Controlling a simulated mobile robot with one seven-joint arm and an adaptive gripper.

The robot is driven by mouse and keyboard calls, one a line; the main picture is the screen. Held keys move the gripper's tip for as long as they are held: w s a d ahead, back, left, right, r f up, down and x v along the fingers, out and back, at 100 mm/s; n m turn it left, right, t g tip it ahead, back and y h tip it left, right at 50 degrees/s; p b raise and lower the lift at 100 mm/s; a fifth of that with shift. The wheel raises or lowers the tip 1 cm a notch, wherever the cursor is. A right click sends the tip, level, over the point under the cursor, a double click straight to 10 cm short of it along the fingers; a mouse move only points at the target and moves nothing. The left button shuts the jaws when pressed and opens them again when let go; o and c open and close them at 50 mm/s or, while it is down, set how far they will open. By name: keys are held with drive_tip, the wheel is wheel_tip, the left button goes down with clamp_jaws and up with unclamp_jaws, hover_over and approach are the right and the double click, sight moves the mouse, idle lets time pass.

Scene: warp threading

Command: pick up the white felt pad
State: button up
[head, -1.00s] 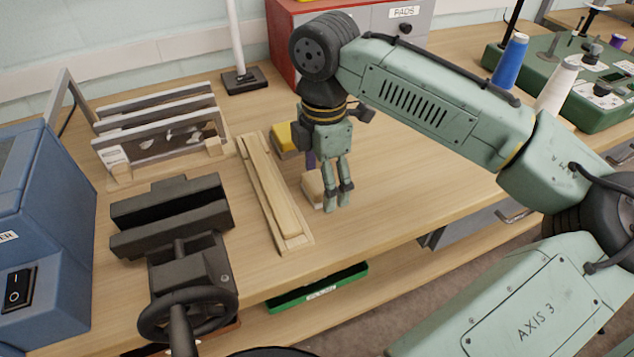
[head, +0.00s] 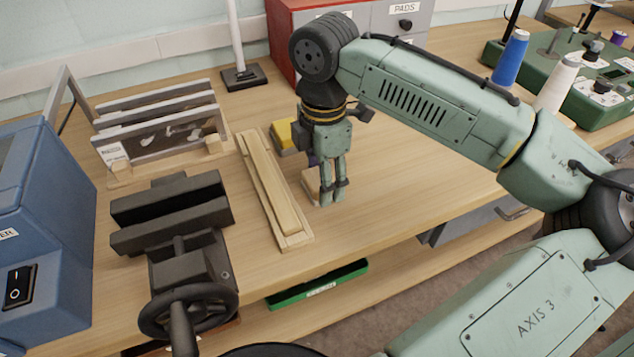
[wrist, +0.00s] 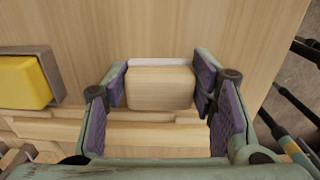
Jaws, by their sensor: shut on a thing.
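The white felt pad shows in the wrist view as a pale wooden block (wrist: 160,88) with a white layer (wrist: 165,62) along its far edge. In the head view a tan part of the block (head: 309,184) shows beside my fingers, and the rest is hidden behind them. My gripper (head: 333,199) points down at the bench. In the wrist view its purple-lined fingers (wrist: 161,78) are shut on the block, one on each side. I cannot tell whether the block touches the bench.
A yellow pad in a grey-brown holder (wrist: 28,80) lies to the left in the wrist view. A long wooden tray (head: 270,190) lies left of my gripper, with a dark vise (head: 175,215) beyond it. The bench to the right of my gripper is clear.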

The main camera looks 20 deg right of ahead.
drive_tip(key=shift+c, duration=0.6)
drive_tip(key=shift+r, duration=0.1)
drive_tip(key=shift+r, duration=0.65)
drive_tip(key=shift+s+a+r+b, duration=0.1)
drive_tip(key=shift+s+r+b, duration=0.1)
drive_tip(key=shift+r+b, duration=0.2)
drive_tip(key=shift+s+r+b, duration=0.15)
drive_tip(key=shift+r+b, duration=0.1)
drive_tip(key=shift+r, duration=0.25)
drive_tip(key=s+a+r+b, duration=0.1)
drive_tip(key=s, duration=0.6)
drive_tip(key=s+a+b, duration=0.1)
drive_tip(key=s+a, duration=0.1)
drive_tip(key=s, duration=0.6)
drive_tip(key=shift+a+r, duration=0.25)
drive_tip(key=shift+r, duration=0.1)
drive_tip(key=shift+w, duration=0.1)
drive_tip(key=o, duration=0.5)
drive_tip(key=c, duration=0.4)
